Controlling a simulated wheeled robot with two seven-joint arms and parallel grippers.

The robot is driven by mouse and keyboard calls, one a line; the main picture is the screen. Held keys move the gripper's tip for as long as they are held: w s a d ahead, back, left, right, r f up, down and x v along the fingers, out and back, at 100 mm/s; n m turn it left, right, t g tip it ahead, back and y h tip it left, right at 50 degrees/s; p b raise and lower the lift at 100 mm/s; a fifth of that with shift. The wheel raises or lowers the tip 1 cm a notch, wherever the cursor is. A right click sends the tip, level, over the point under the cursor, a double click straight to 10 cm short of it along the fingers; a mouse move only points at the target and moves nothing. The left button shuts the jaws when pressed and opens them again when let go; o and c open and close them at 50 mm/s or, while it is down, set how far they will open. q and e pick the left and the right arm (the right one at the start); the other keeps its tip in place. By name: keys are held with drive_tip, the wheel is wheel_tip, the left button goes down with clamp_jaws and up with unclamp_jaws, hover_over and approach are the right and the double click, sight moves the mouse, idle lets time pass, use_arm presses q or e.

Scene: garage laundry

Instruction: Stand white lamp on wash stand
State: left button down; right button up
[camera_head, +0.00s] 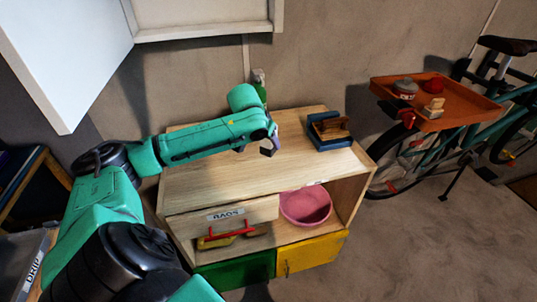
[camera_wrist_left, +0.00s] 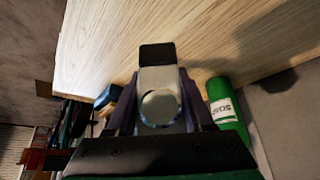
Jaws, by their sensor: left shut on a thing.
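The white lamp (camera_wrist_left: 160,76) shows in the left wrist view as a pale body with a round glassy part and a black end. My left gripper (camera_wrist_left: 160,112) is shut on it, one finger on each side. The wash stand (camera_head: 225,175) is a light wooden cabinet in the middle of the head view; its top also fills the upper part of the left wrist view (camera_wrist_left: 105,55). In the head view my left gripper (camera_head: 268,143) is over the stand's top, and the lamp is mostly hidden there. I cannot tell whether the lamp touches the top. My right gripper is not in view.
A green bottle (camera_head: 259,86) stands at the stand's back edge. A blue tray (camera_head: 328,142) with a brown thing is on the top's right. A pink basin (camera_head: 306,205) sits in the shelf below. A bicycle with an orange tray (camera_head: 465,108) stands right.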

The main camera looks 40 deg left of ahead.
sight(269, 153)
use_arm(q)
wheel_tip(269, 153, down, 4)
drive_tip(key=shift+d+f, duration=0.1)
drive_tip(key=shift+f, duration=0.1)
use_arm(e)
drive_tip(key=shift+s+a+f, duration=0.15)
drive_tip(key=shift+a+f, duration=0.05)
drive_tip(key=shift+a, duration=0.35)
use_arm(q)
drive_tip(key=shift+f, duration=0.15)
drive_tip(key=shift+c, duration=1.4)
unclamp_jaws()
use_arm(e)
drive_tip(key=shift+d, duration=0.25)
